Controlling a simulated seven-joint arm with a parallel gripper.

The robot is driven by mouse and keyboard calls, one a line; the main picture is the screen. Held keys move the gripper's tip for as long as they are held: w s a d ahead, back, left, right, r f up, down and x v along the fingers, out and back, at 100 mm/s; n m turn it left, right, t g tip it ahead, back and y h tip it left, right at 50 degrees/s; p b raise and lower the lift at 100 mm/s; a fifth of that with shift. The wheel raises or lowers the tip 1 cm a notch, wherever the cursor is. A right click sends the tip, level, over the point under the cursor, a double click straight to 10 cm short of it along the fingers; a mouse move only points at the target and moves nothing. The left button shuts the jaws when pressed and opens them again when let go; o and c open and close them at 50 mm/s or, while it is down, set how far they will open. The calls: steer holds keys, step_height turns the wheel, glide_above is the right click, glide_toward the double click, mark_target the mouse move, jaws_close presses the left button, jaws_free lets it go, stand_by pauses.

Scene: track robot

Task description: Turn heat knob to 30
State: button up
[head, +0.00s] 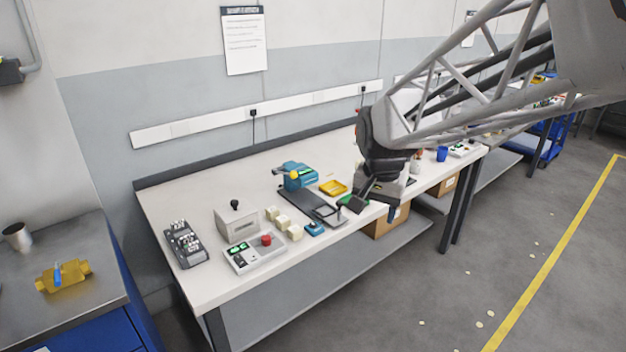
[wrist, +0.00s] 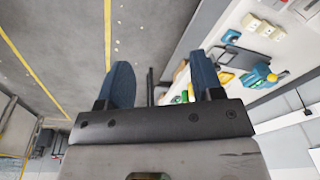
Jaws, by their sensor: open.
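I cannot clearly make out a knob marked for heat or any number scale. A black knob (head: 235,204) sits on top of a grey box (head: 237,222) on the left part of the bench. A control panel (head: 254,254) with green displays and a red button stands in front of that box. My gripper (head: 378,204) hangs above the bench's front edge, to the right of these, beside a pale device (head: 398,188) that it partly hides. In the wrist view my gripper (wrist: 161,80) shows two blue fingers spread apart with nothing between them.
The white bench (head: 215,290) also holds a teal vice (head: 298,175), a yellow tray (head: 333,187), pale blocks (head: 283,222) and a grey switch block (head: 185,245). A blue cup (head: 441,154) stands farther right. The floor in front is mostly clear.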

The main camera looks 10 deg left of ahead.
steer(key=w+a+f+m, duration=0.1)
steer(key=w+a+f, duration=0.3)
steer(key=w+a, duration=0.25)
steer(key=w+a+f+m, duration=0.1)
steer(key=w+a+f, duration=0.3)
steer(key=w+a, duration=0.3)
steer(key=m+g, duration=0.1)
steer(key=m, duration=0.1)
glide_above(266, 237)
steer(key=shift+h, duration=0.3)
steer(key=f, duration=1)
steer(key=shift+d+f, duration=0.25)
steer(key=shift+d, duration=0.15)
steer(key=shift+w+a+f, duration=0.15)
steer(key=shift+a+f, duration=0.3)
steer(key=shift+a, duration=0.05)
steer(key=shift+f, duration=0.15)
steer(key=shift+d+f, duration=0.15)
steer(key=shift+f, duration=3.6)
steer(key=shift+c, duration=0.2)
steer(key=c, duration=0.9)
